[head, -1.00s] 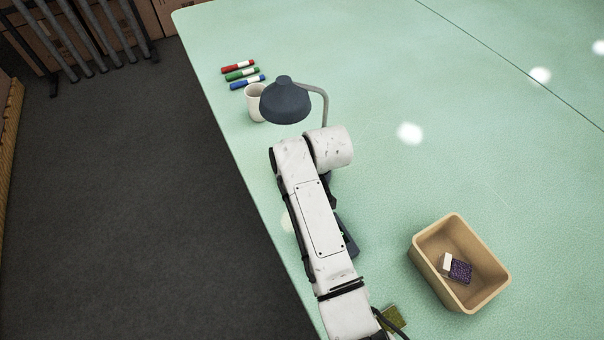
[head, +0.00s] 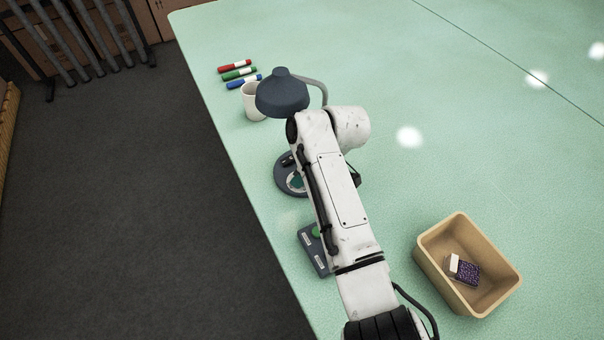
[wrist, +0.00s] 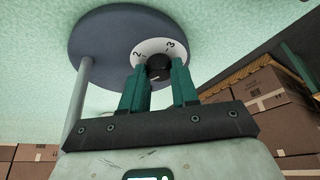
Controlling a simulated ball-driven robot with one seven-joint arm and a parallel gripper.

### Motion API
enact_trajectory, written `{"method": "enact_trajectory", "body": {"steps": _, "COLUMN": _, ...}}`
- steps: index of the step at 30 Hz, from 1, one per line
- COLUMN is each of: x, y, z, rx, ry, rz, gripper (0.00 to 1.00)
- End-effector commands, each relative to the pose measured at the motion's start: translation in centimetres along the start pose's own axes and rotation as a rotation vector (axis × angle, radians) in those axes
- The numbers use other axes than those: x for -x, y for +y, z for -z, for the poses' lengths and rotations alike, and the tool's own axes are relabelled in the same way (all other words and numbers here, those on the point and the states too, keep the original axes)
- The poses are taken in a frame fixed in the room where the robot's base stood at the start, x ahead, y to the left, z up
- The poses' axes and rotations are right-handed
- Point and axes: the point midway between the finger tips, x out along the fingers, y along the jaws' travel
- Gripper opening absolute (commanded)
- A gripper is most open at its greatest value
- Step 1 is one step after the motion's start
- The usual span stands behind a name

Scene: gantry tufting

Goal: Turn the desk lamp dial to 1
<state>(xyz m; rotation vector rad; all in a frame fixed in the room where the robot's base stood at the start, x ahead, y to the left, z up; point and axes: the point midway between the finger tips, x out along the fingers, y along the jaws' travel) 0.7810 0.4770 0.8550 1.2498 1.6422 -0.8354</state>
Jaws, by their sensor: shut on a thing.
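The desk lamp has a dark blue-grey shade (head: 283,93) on a bent grey arm in the head view. Its round base (head: 284,182) shows partly, left of my arm. In the wrist view the base (wrist: 100,35) carries a white dial plate (wrist: 150,46) with the numerals 2 and 3 visible and a black knob (wrist: 158,67) at its centre. A small pale mark shows on the knob; which numeral it points to I cannot tell. The numeral 1 is not visible. My gripper (wrist: 158,72) has its green fingers on either side of the knob, shut on it.
A dark box with a green button (head: 313,250) sits near the table's left edge. A tan bin (head: 428,262) holds a purple-and-white item. The right side of the table is clear.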

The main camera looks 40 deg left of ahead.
Motion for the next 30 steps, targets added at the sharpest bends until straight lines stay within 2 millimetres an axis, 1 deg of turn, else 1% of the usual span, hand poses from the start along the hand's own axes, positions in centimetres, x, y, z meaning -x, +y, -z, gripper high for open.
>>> {"method": "enact_trajectory", "body": {"steps": 11, "x": 0.06, "y": 0.08, "z": -0.02, "rx": 0.003, "ry": 0.000, "rz": -0.001, "gripper": 0.00}}
{"method": "enact_trajectory", "body": {"steps": 12, "x": 0.06, "y": 0.09, "z": -0.02, "rx": 0.002, "ry": 0.000, "rz": -0.001, "gripper": 0.32}}
{"method": "enact_trajectory", "body": {"steps": 18, "x": 0.04, "y": 0.05, "z": -0.01, "rx": 0.002, "ry": 0.000, "rz": 0.000, "gripper": 0.51}}
{"method": "enact_trajectory", "body": {"steps": 19, "x": 0.04, "y": 0.05, "z": -0.01, "rx": 0.002, "ry": 0.000, "rz": 0.000, "gripper": 0.54}}
{"method": "enact_trajectory", "body": {"steps": 20, "x": 0.03, "y": 0.04, "z": -0.01, "rx": 0.002, "ry": 0.000, "rz": 0.000, "gripper": 0.55}}
{"method": "enact_trajectory", "body": {"steps": 26, "x": 0.05, "y": 0.02, "z": 0.00, "rx": 0.002, "ry": 0.000, "rz": 0.000, "gripper": 0.55}}
{"method": "enact_trajectory", "body": {"steps": 30, "x": 0.89, "y": 0.07, "z": 0.05, "rx": 0.003, "ry": 0.001, "rz": -0.001, "gripper": 0.55}}
